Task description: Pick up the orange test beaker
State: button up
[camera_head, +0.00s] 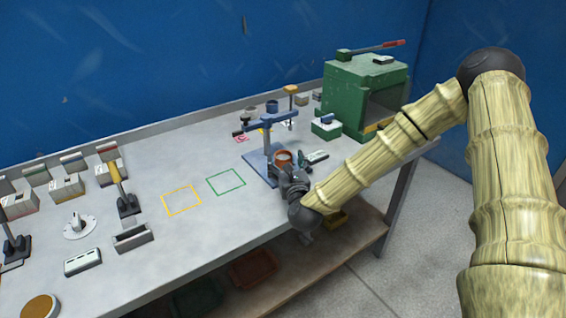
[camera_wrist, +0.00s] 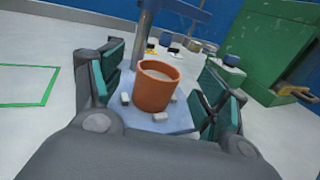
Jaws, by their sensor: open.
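The orange test beaker (camera_wrist: 154,92) stands upright on a blue plate (camera_wrist: 178,122) with small grey blocks around its foot. A pale filling shows inside its rim. In the wrist view my gripper (camera_wrist: 162,95) is open, with one teal-padded finger on each side of the beaker and gaps between. In the head view the beaker (camera_head: 283,158) shows just behind my gripper (camera_head: 292,180), which hides part of its lower side. The blue stand (camera_head: 266,140) rises beside the beaker, its arm above.
A green box-shaped machine (camera_head: 350,95) with an open front stands at the right back. Yellow (camera_head: 181,200) and green (camera_head: 226,182) outlined squares lie bare to the left. Levers (camera_head: 122,190), a dial (camera_head: 77,224) and several small boxes fill the left end.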

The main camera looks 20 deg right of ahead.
aim_at(285, 161)
jog(key=shift+w+d+f+p, duration=0.15)
jog(key=shift+w+p, duration=0.1)
jog(key=shift+w, duration=0.55)
jog(key=shift+w+d+f+p, duration=0.15)
jog(key=shift+w+p, duration=0.05)
jog(key=shift+w, duration=0.55)
jog(key=shift+w+d+f+p, duration=0.15)
jog(key=shift+w+p, duration=0.1)
jog(key=shift+w, duration=0.55)
jog(key=c, duration=1.3)
